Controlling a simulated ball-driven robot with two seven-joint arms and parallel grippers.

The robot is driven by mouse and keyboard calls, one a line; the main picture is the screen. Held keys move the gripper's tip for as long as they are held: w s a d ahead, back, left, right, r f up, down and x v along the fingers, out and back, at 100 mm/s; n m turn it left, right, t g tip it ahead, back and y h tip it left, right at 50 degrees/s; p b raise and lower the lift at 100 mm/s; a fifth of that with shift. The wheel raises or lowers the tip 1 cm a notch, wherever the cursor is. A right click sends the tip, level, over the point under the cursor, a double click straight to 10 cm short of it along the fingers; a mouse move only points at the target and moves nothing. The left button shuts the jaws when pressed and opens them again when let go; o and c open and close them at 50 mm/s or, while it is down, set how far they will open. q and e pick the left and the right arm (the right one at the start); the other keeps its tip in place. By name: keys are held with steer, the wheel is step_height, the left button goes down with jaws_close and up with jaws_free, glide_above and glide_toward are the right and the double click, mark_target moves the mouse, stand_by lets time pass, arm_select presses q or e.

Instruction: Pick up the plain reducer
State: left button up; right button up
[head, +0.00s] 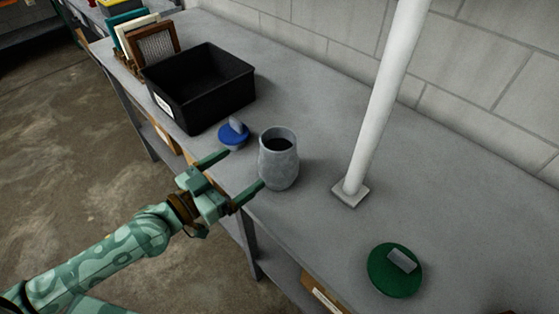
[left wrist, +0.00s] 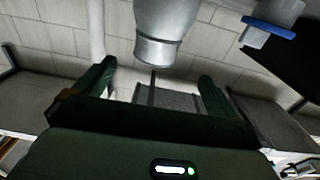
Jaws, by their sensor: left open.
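The plain reducer (head: 279,165) is a grey metal, round, open-topped piece standing upright on the grey bench (head: 310,235). My left gripper (head: 245,169) is open and empty at the reducer's near left side, its fingers pointing toward it. In the head view one fingertip overlaps the reducer's lower left edge; I cannot tell whether it touches. In the left wrist view the reducer (left wrist: 163,28) shows ahead of the open left gripper (left wrist: 157,85), roughly centred between the fingers and beyond their tips. My right gripper is not in view.
A blue round piece with a grey tab (head: 233,134) sits close left of the reducer. A black bin (head: 200,88) stands behind it, with framed panels (head: 150,45) beyond. A white post (head: 377,110) rises to the right. A green disc (head: 394,270) lies at front right.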

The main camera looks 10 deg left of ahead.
mark_target(263, 153)
arm_select(q)
steer(key=x, duration=0.6)
steer(key=shift+w+d, duration=0.15)
steer(key=shift+w, duration=0.05)
steer(key=p+x, duration=0.1)
steer(key=x, duration=0.4)
steer(key=shift+d+r, duration=0.1)
steer(key=shift+d, duration=0.3)
steer(key=shift+a, duration=0.1)
steer(key=c, duration=1.5)
